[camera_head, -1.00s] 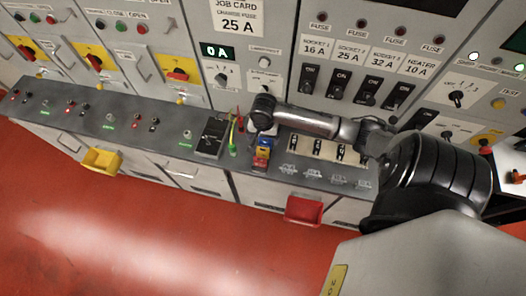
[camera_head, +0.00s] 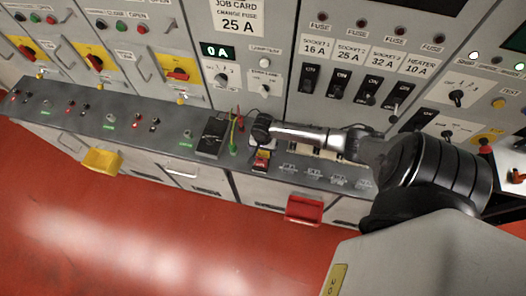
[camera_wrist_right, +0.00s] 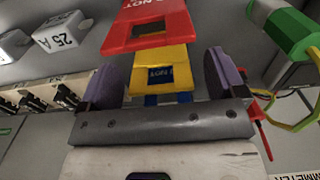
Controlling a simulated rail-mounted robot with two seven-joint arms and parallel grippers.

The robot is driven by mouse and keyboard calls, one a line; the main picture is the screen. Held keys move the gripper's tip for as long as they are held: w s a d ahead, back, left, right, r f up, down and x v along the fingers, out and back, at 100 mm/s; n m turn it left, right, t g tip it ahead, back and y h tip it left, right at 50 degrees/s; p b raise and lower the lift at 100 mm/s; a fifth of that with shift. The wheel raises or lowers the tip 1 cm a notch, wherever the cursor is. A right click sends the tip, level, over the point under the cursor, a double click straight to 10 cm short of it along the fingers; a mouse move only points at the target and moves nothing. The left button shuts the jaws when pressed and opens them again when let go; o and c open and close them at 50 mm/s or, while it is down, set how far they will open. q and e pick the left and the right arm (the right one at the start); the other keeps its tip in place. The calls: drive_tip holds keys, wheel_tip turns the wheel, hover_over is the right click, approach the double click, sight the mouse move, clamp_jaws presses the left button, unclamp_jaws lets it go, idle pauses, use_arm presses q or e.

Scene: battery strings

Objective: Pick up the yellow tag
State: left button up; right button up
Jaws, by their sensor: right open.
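The yellow tag (camera_wrist_right: 150,59) shows in the right wrist view, lying between the two purple-grey fingers of my right gripper (camera_wrist_right: 163,62). The fingers are apart, with gaps visible at the tag's sides. A red tag with white lettering (camera_wrist_right: 148,27) lies beyond it, and a blue tag (camera_wrist_right: 183,97) shows partly below it. In the head view my right gripper (camera_head: 262,140) is over the tags on the console ledge. The red tag (camera_head: 261,162) shows there beneath it, and the blue tag is hidden. My left gripper is not in view.
A green clip with leads (camera_wrist_right: 285,30) is close at the right. The panel wall stands behind the ledge (camera_head: 90,118).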

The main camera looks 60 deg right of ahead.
drive_tip(key=shift+f, duration=1.1)
drive_tip(key=c, duration=1)
wheel_tip(320, 180, up, 10)
